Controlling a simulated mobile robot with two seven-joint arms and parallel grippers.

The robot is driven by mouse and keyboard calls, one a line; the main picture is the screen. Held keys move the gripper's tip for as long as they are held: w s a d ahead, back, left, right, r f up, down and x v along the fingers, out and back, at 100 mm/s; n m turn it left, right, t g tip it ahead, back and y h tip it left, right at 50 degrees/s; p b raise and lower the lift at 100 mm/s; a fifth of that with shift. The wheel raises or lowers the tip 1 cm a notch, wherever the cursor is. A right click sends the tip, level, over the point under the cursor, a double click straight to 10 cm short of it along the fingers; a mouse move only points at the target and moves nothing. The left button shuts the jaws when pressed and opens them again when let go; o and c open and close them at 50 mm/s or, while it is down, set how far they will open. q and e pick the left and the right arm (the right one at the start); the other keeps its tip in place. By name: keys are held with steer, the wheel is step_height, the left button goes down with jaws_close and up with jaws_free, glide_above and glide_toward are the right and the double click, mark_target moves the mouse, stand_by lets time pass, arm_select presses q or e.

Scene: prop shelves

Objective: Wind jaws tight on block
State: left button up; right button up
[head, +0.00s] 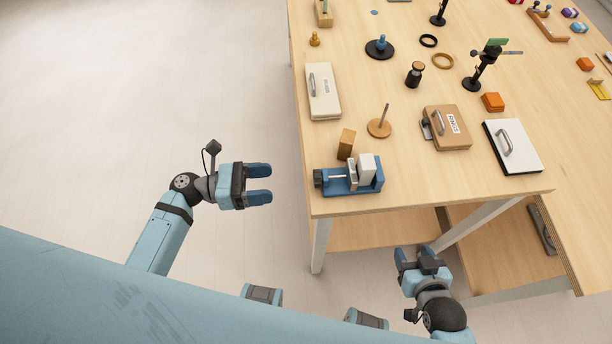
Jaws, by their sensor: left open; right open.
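A blue vise (334,184) lies near the table's front left corner, with its screw and dark knob toward the left. Its pale jaws (366,168) stand at the right part of the blue base. A wooden block (346,144) stands upright just behind the vise; whether it touches the vise I cannot tell. My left gripper (270,184) is open and empty, off the table's left edge, to the left of the vise knob. My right gripper (413,252) is open, low in front of the table's front edge and below the tabletop.
A white handled box (322,92), a wooden disc with a peg (379,128), a brown handled box (446,130) and a white handled board (513,148) stand around the vise. Several small props fill the back. A lower shelf (370,234) shows under the tabletop (450,190).

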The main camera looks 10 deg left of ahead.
mark_target(317, 179)
arm_select(q)
steer(key=x, duration=0.9)
steer(key=shift+d+p, duration=0.3)
steer(key=shift+p, duration=0.15)
steer(key=shift+w, duration=0.1)
steer(key=shift+c, duration=0.4)
steer(key=c, duration=0.8)
steer(key=m+b, duration=0.2)
steer(key=m, duration=0.3)
steer(key=shift+m, duration=0.3)
steer(key=o, duration=0.9)
